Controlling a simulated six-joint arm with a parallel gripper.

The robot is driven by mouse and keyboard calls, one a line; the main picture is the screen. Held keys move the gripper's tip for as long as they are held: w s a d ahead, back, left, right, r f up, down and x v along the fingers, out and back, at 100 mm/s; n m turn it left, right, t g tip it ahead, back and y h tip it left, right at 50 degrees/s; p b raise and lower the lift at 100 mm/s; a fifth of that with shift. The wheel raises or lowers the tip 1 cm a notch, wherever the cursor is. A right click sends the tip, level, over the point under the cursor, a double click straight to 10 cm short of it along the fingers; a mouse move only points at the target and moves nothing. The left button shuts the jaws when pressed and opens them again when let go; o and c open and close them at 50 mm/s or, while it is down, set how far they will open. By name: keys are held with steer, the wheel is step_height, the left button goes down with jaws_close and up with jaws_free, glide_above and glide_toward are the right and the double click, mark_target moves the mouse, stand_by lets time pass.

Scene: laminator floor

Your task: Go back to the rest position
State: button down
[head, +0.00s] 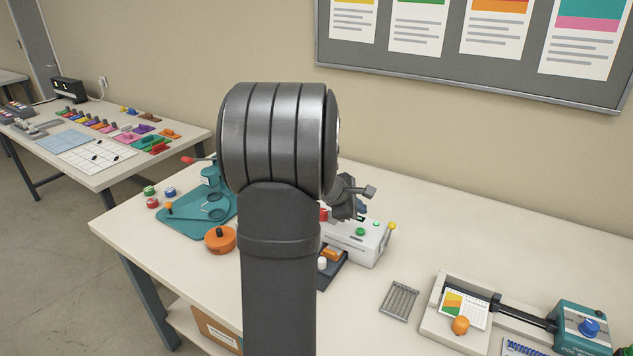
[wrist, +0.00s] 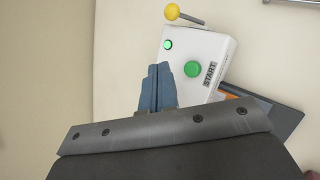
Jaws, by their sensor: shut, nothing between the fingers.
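My gripper (wrist: 158,72) shows in the wrist view with its two bluish fingers together and nothing between them. It is over or beside the left edge of a white laminator box, and I cannot tell its height above it. In the head view my gripper (head: 368,191) pokes out to the right from behind my own arm, above the white box's back end. The white box (head: 368,240) has a green button, a green light and a yellow-knobbed lever. In the wrist view the box (wrist: 212,45) shows a START label. My arm hides part of the table.
A metal rack (head: 400,300) and a cream tray (head: 440,325) stand at right. A second table (head: 180,132) is at far left. The back right tabletop is clear.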

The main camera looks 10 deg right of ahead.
steer(key=shift+f, duration=0.75)
steer(key=shift+r, duration=3)
steer(key=shift+f, duration=0.1)
